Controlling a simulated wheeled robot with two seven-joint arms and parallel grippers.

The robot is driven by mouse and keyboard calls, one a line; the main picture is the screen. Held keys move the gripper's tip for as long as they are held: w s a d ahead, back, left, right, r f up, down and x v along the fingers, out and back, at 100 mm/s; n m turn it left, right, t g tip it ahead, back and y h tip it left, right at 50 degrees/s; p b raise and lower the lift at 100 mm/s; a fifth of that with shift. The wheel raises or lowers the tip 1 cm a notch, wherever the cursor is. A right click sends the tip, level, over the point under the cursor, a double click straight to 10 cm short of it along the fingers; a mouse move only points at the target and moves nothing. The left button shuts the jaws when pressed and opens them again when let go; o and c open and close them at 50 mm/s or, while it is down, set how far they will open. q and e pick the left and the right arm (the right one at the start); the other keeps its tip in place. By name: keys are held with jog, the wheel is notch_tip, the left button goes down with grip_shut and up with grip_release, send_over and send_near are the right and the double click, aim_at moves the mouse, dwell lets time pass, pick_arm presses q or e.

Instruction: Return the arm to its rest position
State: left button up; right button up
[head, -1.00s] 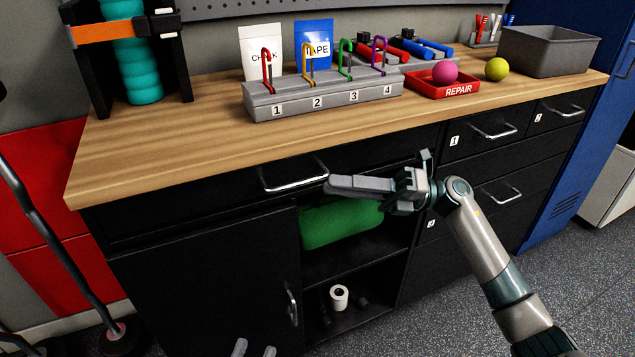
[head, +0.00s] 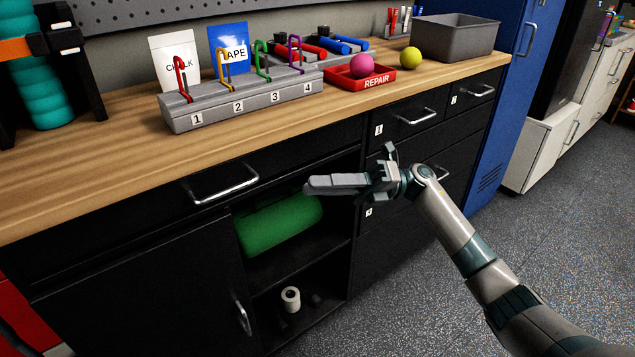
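My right gripper (head: 308,186) is in front of the black cabinet, beside the open shelf bay and below the drawer line. Its fingers point left, seen nearly edge-on, so I cannot tell whether they are parted. Nothing shows held in it. My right arm comes in from the lower right, bent at the wrist. Of my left arm, only a small pale grey tip seems to show at the bottom left edge; its fingers cannot be made out.
The wooden worktop (head: 120,160) carries a numbered hook block (head: 240,105), a red REPAIR tray (head: 376,82) and a grey bin (head: 455,38). A drawer handle (head: 225,184) juts out. A green roll (head: 280,225) lies in the shelf bay. Open floor (head: 420,310) lies to the right.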

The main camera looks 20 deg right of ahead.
pick_arm(q)
jog(key=shift+a, duration=0.1)
